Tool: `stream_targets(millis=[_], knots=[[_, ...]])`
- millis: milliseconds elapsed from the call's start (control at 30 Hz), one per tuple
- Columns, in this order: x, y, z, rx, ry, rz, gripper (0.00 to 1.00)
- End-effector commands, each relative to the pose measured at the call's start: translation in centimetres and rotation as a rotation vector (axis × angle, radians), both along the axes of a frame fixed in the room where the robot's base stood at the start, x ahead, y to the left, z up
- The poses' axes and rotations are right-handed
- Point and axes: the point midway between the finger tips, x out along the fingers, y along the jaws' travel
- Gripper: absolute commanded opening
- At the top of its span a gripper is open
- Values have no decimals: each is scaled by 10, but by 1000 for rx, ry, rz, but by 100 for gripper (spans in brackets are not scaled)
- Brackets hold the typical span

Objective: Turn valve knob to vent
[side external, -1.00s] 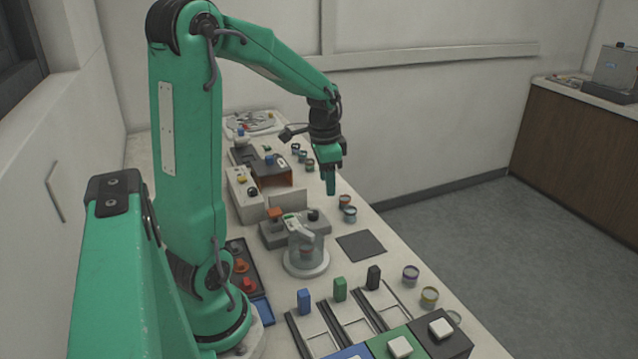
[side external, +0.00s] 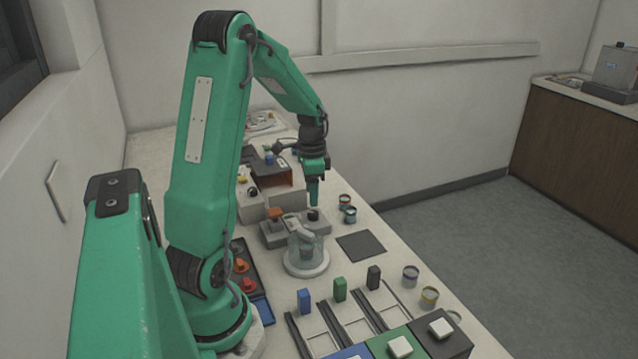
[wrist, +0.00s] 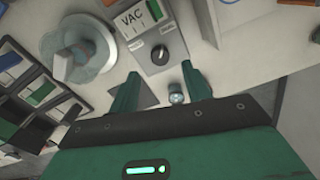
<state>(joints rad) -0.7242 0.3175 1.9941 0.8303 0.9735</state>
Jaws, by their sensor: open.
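The valve knob is black and round with a pale pointer line; it sits on top of a grey valve box (wrist: 155,70) in the wrist view. The knob (wrist: 160,54) shows just beyond my fingertips there, roughly between their lines. In the side view the knob (side external: 313,214) is on the right end of the grey unit. My gripper (side external: 314,201) points down just above it, apparently not around it. In the wrist view my gripper (wrist: 159,76) has its two green fingers spread, with nothing held. The small labels beside the knob are too blurred to read.
A clear round chamber (side external: 306,252) stands close in front of the valve unit. A VAC gauge (wrist: 133,18) is beside the knob. An orange-topped part (side external: 276,213) sits at the unit's left. A dark mat (side external: 360,246) lies flat to the right; small jars (side external: 349,214) stand behind it.

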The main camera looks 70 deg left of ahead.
Motion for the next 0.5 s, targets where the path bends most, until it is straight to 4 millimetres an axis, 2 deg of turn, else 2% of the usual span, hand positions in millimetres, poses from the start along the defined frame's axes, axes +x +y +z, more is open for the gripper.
stream_targets(millis=[300,500], knots=[[-1,-1,-40,-2,3,0,48],[0,0,-56,-1,1,0,48]])
